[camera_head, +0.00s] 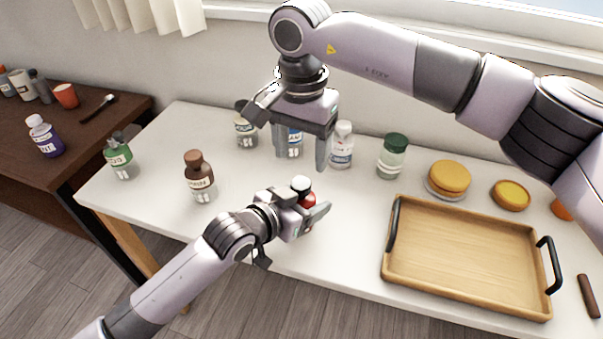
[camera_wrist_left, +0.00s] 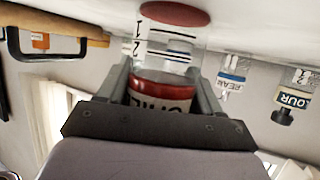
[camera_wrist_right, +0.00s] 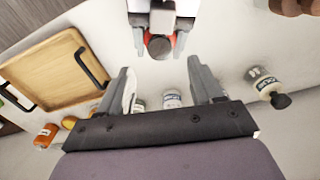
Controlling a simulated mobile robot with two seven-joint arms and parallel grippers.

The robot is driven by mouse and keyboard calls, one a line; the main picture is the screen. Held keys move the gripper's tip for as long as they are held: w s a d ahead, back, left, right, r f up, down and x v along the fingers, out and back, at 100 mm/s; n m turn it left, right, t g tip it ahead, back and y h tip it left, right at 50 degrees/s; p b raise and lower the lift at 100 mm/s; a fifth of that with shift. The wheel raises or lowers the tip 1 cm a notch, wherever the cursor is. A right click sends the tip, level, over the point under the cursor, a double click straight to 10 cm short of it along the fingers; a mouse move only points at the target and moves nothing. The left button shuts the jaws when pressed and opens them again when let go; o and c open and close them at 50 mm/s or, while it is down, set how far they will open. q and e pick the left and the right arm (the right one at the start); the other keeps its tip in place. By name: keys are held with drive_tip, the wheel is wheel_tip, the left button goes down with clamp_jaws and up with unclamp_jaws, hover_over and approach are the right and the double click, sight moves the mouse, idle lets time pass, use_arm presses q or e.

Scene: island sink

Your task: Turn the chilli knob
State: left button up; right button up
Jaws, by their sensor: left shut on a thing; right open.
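The chilli jar (camera_head: 308,198) is a small jar with red on its body and a dark and pale knob on top. My left gripper (camera_head: 310,206) is shut around it at the table's front middle.
A wooden tray (camera_head: 390,268) with black handles lies at the right. Behind are a blue-labelled jar (camera_head: 290,148), a white-capped jar (camera_head: 341,150) and a green-lidded jar (camera_head: 392,160).

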sight(302, 182)
wheel_tip(302, 182, down, 6)
drive_tip(key=shift+f, duration=0.15)
drive_tip(key=shift+c, duration=0.4)
drive_tip(key=c, duration=1)
